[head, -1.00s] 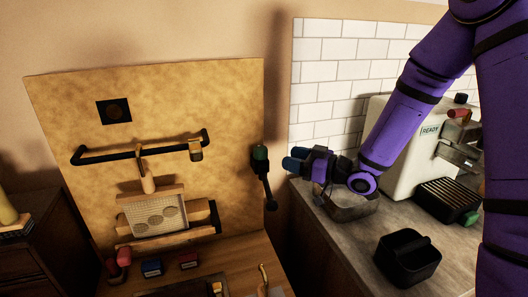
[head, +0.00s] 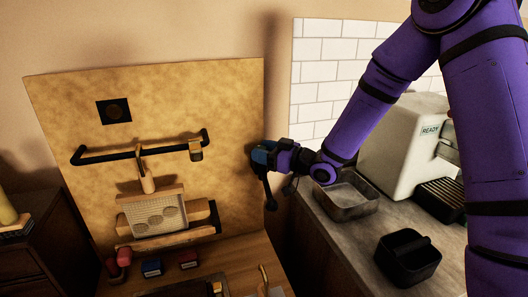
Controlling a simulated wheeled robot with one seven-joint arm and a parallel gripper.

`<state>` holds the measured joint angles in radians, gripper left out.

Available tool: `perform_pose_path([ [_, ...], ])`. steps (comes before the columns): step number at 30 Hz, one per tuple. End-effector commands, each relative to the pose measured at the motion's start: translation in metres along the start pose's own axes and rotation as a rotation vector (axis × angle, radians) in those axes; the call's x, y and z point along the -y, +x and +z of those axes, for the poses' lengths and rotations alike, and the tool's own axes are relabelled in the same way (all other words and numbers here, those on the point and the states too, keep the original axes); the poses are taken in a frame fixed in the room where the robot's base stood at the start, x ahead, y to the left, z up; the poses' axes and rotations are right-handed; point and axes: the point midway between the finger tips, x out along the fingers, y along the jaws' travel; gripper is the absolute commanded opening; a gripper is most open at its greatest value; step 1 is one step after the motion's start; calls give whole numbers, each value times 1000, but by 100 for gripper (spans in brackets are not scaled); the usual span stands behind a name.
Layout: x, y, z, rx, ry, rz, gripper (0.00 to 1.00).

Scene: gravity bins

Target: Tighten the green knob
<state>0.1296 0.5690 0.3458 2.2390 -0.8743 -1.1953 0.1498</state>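The green knob is hidden now behind the fingers of my gripper (head: 263,154). It sits at the right edge of the tan board (head: 90,190), on a dark fitting with a black lever (head: 269,196) hanging down below. My gripper reaches in from the right, its blue fingers at the knob's place. I cannot tell whether the fingers touch or grip the knob, or how far apart they are.
A black rail (head: 110,155) crosses the board. A grey counter (head: 345,240) on the right carries a metal tray (head: 350,208), a black bin (head: 408,260) and a white coffee machine (head: 400,145). Small red and blue items stand below the board.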

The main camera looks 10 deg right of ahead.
Motion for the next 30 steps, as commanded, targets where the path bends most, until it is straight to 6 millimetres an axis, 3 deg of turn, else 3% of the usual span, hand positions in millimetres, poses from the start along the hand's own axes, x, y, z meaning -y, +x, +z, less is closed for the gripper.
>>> perform_pose_path([
  [1, 0, 0, 0, 0, 0, 0, 38],
  [3, 0, 0, 0, 0, 0, 0, 22],
  [4, 0, 0, 0, 0, 0, 0, 20],
  [14, 2, 0, 0, 1, 1, 45, 20],
  [30, 6, 1, 0, 1, 1, 369, 20],
])
